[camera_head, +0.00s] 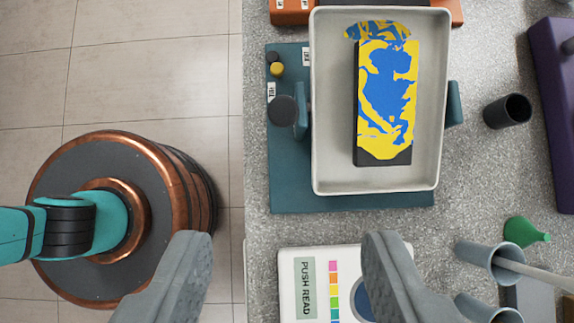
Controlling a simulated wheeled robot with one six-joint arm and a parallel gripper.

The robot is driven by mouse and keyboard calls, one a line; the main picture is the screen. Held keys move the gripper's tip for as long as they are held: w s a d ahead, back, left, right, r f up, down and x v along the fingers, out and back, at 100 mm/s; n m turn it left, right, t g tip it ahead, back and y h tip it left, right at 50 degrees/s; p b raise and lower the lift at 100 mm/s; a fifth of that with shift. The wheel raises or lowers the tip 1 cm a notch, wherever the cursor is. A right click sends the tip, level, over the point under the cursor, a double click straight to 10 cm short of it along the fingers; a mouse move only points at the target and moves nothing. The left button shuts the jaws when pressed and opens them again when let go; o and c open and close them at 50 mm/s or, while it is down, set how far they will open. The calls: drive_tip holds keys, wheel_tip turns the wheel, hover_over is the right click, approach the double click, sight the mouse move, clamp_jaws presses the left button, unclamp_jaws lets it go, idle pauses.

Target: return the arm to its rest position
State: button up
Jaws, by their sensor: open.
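My gripper (287,250) shows at the bottom of the view with its two grey fingers spread wide apart. Nothing is between the fingertips. The fingers hang above the left edge of the speckled counter, one over the floor side and one over a white device.
A white tray (331,178) sits on a teal device (290,195) and holds a dark block (384,157) with a blue and yellow top. Below lies a white device (295,260) marked PUSH READ. A dark cup (507,111), green funnel (526,231) and grey tubes (490,258) stand right.

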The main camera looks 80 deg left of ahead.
drive_tip(key=s+d+f+m+t+h, duration=0.1)
drive_tip(key=s+m+t+h, duration=0.2)
drive_tip(key=s+m+t, duration=0.5)
drive_tip(key=s+d+f+m+t+h, duration=0.1)
drive_tip(key=s+f+m+t+h, duration=0.1)
drive_tip(key=s+m+t, duration=0.6)
drive_tip(key=s+m+h, duration=0.1)
drive_tip(key=s, duration=0.6)
drive_tip(key=shift+s+t+h, duration=0.3)
drive_tip(key=shift+s+t, duration=0.05)
drive_tip(key=shift+t, duration=0.05)
